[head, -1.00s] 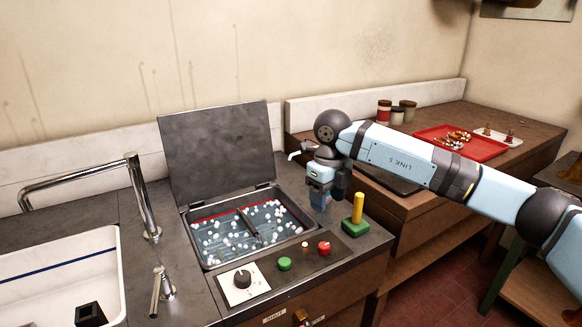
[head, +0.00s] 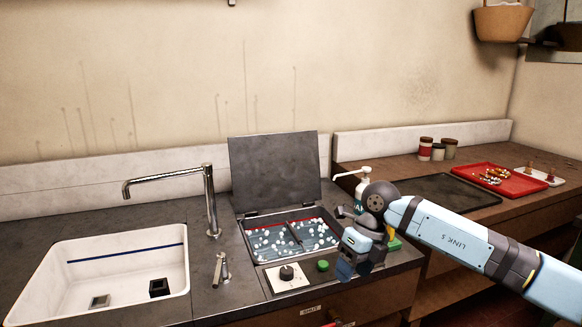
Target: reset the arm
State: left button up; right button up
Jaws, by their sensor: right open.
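My right arm comes in from the right in the head view. Its gripper (head: 355,268) points down over the front right of the counter unit, beside the open basin (head: 262,222) with white foam or bubbles in it. No object shows between its fingers. The gripper and wrist hide most of a yellow and green item and part of the control panel. My left gripper is not in the head view.
A raised grey lid (head: 275,170) stands behind the basin. A white sink (head: 115,268) with a tap (head: 209,200) is at left. A dial (head: 287,273) and green button (head: 323,265) sit on the panel. A red tray (head: 500,180) and jars (head: 438,150) lie at right.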

jog(key=s+a+f+m+g+y, duration=0.2)
jog(key=s+a+f+m+y, duration=0.15)
jog(key=s+a+y, duration=1)
jog(key=s+d+f+m+t+h, duration=0.1)
jog(key=d+f+m+t+h, duration=0.35)
jog(key=m+t, duration=0.75)
jog(key=s+d+f+m+t+h, duration=0.15)
jog(key=d+f+m+t, duration=0.5)
jog(key=m, duration=1.05)
jog(key=s+d+f+m+g+h, duration=0.2)
jog(key=s+d+f+m+h, duration=0.2)
jog(key=s+f, duration=0.3)
jog(key=s+d+f+m+g+h, duration=0.3)
jog(key=s+d+f+m, duration=0.1)
jog(key=s+f, duration=0.35)
pick_arm(q)
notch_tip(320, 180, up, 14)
jog(key=p, duration=1.8)
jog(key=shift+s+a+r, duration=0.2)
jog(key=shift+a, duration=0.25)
pick_arm(e)
notch_tip(320, 180, up, 14)
jog(key=shift+s+d, duration=0.3)
jog(key=shift+d, duration=0.1)
